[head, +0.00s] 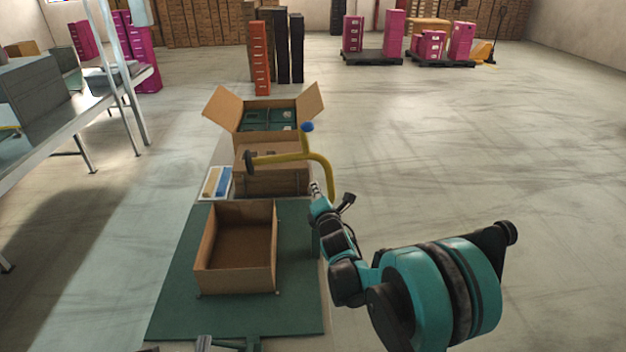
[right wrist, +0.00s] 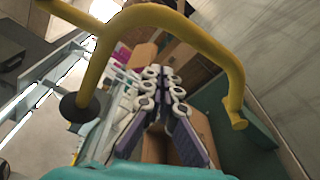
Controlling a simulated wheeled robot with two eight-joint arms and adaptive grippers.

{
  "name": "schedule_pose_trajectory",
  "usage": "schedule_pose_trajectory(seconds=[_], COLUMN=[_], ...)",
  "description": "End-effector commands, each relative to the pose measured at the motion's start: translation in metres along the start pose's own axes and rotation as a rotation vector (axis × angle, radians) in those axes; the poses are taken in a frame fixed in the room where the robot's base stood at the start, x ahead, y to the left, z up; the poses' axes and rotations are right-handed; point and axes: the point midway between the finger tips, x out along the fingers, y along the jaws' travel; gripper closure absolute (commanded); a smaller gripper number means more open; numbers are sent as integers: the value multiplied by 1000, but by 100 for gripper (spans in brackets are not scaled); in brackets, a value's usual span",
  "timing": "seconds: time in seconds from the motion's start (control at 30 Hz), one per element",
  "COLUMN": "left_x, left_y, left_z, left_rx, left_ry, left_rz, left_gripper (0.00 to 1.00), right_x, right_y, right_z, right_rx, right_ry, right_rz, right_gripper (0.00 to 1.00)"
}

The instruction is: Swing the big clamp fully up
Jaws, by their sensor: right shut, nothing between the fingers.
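The big clamp (head: 322,162) is a yellow bent tube with a black round pad (head: 249,162) at its left end and a blue knob (head: 307,127) on top. In the head view its arm reaches left over the brown box behind the open carton. My right gripper (head: 315,188) is shut and empty, close beside the clamp's lower part. In the right wrist view the yellow tube (right wrist: 165,18) arches across in front of the shut fingers (right wrist: 163,88), with the black pad (right wrist: 80,107) at left. I cannot tell whether the fingers touch the tube.
An empty open carton (head: 235,250) stands on the green table (head: 175,305). A brown box (head: 285,182) and an open-flapped box with green contents (head: 268,118) stand behind it. A grey bench (head: 60,125) is at left.

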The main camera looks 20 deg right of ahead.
Motion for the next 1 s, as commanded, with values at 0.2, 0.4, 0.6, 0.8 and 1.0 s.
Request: schedule_pose_trajectory(seconds=[0.2,0.4,0.6,0.8,1.0], left_x=[-6,-7,-6,-7,-7], left_y=[0,0,0,0,0], left_z=[-4,-5,-5,-5,-5], left_rx=[0,0,0,0,0], left_ry=[0,0,0,0,0], left_rz=[0,0,0,0,0], left_gripper=[100,100,100,100,100], right_x=[-34,-44,-44,-44,-63], right_y=[0,-1,-1,-1,3], right_z=[-1,-2,-2,-2,4], right_rx=[-1,0,0,1,168], right_ry=[2,2,2,2,11], right_rz=[1,1,1,1,-71], right_gripper=[100,100,100,100,100])
